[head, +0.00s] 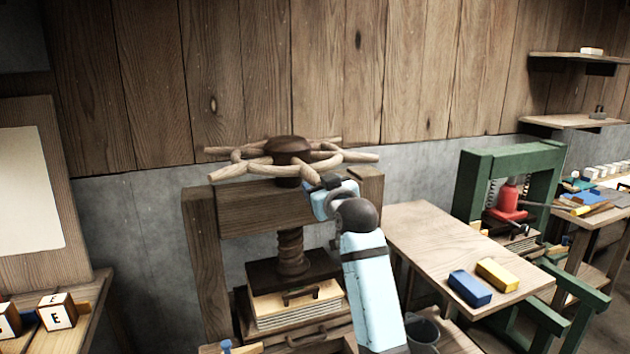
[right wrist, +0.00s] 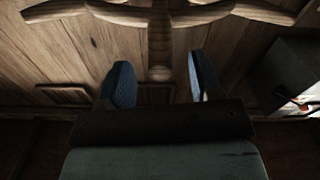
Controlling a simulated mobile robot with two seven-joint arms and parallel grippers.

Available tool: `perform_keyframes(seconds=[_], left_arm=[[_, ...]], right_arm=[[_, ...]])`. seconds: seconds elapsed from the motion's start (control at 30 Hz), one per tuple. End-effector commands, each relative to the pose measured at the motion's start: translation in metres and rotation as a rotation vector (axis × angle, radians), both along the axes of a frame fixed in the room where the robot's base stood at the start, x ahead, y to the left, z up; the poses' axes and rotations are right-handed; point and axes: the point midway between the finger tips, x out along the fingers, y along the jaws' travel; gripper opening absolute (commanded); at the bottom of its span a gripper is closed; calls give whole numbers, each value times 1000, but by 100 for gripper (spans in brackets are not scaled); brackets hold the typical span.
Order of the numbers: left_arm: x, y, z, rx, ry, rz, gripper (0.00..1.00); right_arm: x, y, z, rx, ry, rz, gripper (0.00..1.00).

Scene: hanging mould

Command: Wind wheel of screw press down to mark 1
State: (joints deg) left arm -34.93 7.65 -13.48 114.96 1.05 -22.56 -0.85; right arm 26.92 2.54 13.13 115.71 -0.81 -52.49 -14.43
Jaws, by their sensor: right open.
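The screw press has a wooden handwheel (head: 258,168) with a dark hub and several pale handles sticking out. Its threaded wooden screw (head: 291,252) runs down to a dark pressing block (head: 275,272) above a pale stack (head: 298,306). No mark 1 can be made out. My right gripper (head: 325,185) is just below the wheel's front right side. In the right wrist view, my right gripper (right wrist: 161,76) is open. One handle of the wheel (right wrist: 160,45) points in between its fingers; whether they touch it cannot be told. My left gripper is not in view.
A wooden side table (head: 430,235) on the right holds a blue block (head: 469,288) and a yellow block (head: 498,275). A green press frame (head: 468,190) stands beyond it. Letter blocks (head: 57,312) sit at the lower left. A plank wall (head: 300,70) is behind the wheel.

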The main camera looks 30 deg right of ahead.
Motion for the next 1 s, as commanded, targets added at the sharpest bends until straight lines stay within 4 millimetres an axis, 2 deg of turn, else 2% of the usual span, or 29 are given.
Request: perform_keyframes(seconds=[0.1,0.23,0.6,0.63,0.87,0.9,1.0], left_arm=[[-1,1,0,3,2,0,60],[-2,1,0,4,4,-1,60],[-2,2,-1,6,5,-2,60],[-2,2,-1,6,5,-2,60],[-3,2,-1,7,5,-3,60],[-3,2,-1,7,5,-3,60],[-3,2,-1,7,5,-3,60]], right_arm=[[19,-5,1,0,0,0,59],[32,-8,0,0,0,0,59],[38,-9,0,0,0,0,59],[38,-9,0,0,0,0,57],[38,-9,0,0,0,0,4],[38,-9,0,0,0,0,0],[38,-9,0,0,0,-1,0]])
